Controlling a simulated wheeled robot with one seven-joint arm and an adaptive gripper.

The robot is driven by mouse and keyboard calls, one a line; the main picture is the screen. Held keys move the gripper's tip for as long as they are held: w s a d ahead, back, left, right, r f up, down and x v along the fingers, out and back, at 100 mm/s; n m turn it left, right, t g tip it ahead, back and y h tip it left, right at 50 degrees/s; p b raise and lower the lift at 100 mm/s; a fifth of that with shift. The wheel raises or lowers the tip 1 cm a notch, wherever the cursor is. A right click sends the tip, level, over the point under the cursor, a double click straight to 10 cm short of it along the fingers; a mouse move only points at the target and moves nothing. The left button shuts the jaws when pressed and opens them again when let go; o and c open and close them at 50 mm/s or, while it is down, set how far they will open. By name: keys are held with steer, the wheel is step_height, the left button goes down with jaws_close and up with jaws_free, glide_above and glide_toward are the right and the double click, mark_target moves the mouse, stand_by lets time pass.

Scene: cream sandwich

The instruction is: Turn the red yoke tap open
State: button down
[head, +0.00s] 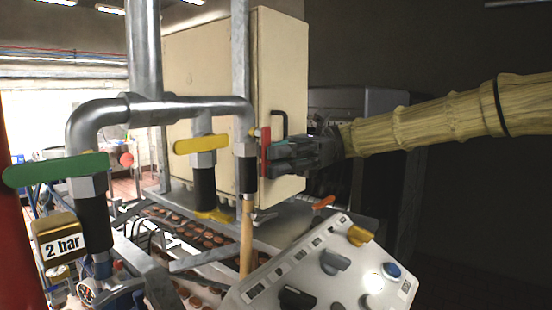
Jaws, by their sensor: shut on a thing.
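The red yoke tap (265,152) shows in the head view as a narrow red handle standing upright, just right of the right-hand vertical pipe and in front of the cream cabinet. My gripper (272,155) reaches in from the right, roughly level, and is shut on the red handle. The fingers hide part of the handle, and the exact contact of the fingertips is too small to see. My arm, in a straw-coloured sleeve, extends to the right edge.
A green lever (55,170) and a yellow lever (202,144) sit on the pipework (160,109) at left. The cream cabinet (208,70) stands behind. A control panel (310,272) with knobs lies below my gripper. A conveyor with round biscuits (188,236) runs below the pipes.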

steer(key=shift+f, duration=0.1)
steer(key=c, duration=1.6)
jaws_free()
steer(key=shift+r, duration=0.2)
